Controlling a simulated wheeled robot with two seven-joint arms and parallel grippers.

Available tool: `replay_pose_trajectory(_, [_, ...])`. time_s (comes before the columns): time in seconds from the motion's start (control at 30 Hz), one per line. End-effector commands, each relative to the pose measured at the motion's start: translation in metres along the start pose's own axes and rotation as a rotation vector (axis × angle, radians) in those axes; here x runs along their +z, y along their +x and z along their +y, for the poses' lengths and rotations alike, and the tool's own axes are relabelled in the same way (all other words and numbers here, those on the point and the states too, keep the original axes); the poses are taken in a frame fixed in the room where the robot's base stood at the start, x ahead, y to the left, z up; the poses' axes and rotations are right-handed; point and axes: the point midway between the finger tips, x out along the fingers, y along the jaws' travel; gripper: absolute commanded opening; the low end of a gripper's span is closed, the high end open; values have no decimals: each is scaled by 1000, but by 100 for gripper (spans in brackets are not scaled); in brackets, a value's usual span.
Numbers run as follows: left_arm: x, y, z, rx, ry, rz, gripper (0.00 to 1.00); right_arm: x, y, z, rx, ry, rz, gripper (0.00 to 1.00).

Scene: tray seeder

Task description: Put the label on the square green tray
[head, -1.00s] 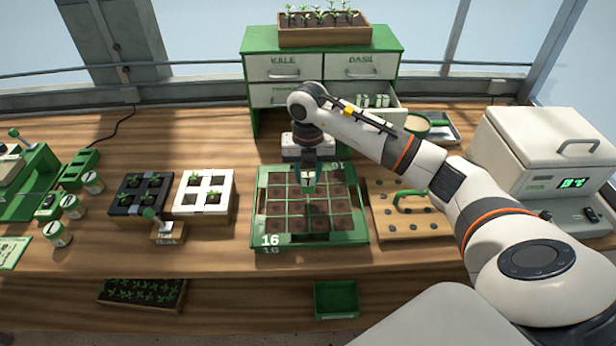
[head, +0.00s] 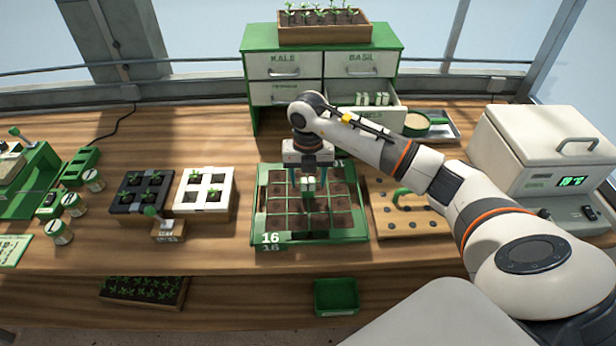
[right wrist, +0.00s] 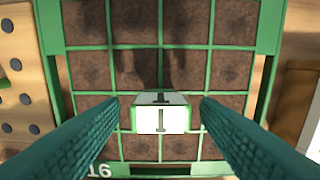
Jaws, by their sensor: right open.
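The square green tray (head: 262,215) lies on the bench, a grid of soil-filled cells with "16" on its front edge. The small white and green label (head: 308,184) is over the middle of the tray and looks to be standing on its grid. My right gripper (head: 307,185) is pointing down over the tray, open. In the right wrist view the label (right wrist: 161,112) sits between the spread fingers (right wrist: 160,103), with a gap on each side. The label's underside is hidden. My left gripper is not in view.
A drawer (head: 395,112) holding more labels stands open behind the tray. A perforated board with a green handle (head: 412,228) is close on the right. Seedling trays, one white (head: 225,205) and one black (head: 122,203), are on the left.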

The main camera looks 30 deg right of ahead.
Motion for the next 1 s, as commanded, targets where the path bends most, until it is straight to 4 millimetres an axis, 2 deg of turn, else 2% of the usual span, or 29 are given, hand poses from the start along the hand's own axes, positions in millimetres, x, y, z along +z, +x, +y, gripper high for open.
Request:
replay_pose_trajectory(0.17, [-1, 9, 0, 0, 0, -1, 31, -1, -23, 0, -3, -1, 6, 57])
replay_pose_trajectory(0.4, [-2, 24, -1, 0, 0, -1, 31, -1, -76, 0, -3, -1, 6, 57])
replay_pose_trajectory(0.6, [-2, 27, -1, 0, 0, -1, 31, -1, -110, 0, 0, 0, 4, 57])
replay_pose_trajectory(0.73, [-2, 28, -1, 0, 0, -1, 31, 0, -119, 0, -1, 1, 2, 57])
replay_pose_trajectory(1.0, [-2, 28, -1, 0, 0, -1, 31, 0, -121, 0, 0, 0, -1, 57])
